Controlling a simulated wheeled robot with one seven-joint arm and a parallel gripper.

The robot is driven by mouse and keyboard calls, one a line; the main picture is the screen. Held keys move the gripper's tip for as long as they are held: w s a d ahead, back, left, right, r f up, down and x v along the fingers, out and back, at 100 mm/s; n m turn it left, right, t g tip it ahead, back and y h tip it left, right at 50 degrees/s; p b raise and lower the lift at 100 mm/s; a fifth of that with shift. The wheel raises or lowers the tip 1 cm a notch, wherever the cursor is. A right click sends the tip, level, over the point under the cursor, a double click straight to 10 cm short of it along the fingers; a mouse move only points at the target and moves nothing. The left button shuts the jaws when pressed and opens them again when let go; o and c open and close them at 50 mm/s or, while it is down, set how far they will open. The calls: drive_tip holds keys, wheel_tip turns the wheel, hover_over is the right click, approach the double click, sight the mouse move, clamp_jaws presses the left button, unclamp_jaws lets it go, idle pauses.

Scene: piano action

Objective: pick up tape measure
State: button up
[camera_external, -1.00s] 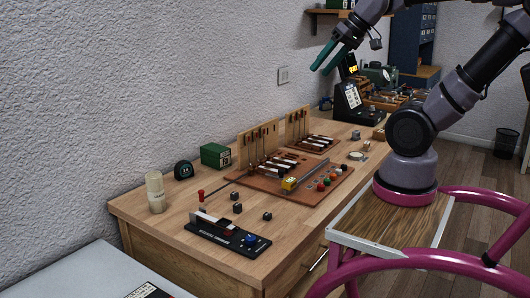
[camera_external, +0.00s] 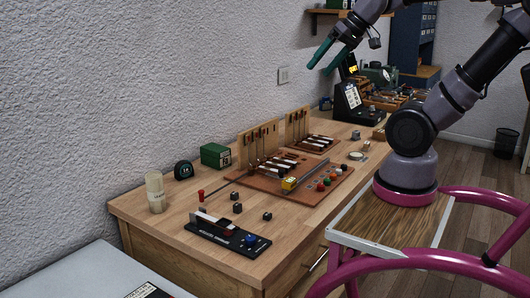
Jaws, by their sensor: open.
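A small dark tape measure (camera_external: 183,170) with a rounded top stands on the wooden workbench near the wall. It is between a cream cylinder and a green box. My gripper (camera_external: 318,61) is in the air above the far part of the bench. Its two teal fingers are apart with nothing between them. It is well above the tape measure, to its right and apart from it.
A cream cylinder (camera_external: 155,192) and a green box (camera_external: 215,155) flank the tape measure. Small dark cubes (camera_external: 237,208), a black device (camera_external: 228,234) and a piano-action model (camera_external: 290,165) occupy the bench (camera_external: 160,228). A wall shelf (camera_external: 322,13) is behind my gripper.

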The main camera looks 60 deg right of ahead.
drive_tip(key=w+a+r+m+g, duration=0.1)
drive_tip(key=w+a+r+m, duration=0.1)
drive_tip(key=w, duration=0.5)
drive_tip(key=m+g+y, duration=0.3)
drive_tip(key=m+y, duration=0.8)
drive_tip(key=m, duration=0.3)
hover_over(177, 167)
drive_tip(key=d, duration=0.3)
drive_tip(key=f, duration=3.4)
drive_tip(key=shift+s+a+f, duration=0.15)
drive_tip(key=shift+s+f, duration=0.1)
drive_tip(key=shift+f, duration=2.5)
wheel_tip(177, 167, down, 2)
drive_tip(key=shift+f, duration=0.1)
drive_tip(key=shift+w+a+f, duration=0.25)
drive_tip(key=shift+a+f, duration=0.55)
drive_tip(key=shift+a, duration=0.15)
drive_tip(key=shift+w+a+f, duration=0.15)
drive_tip(key=shift+a, duration=0.2)
clamp_jaws()
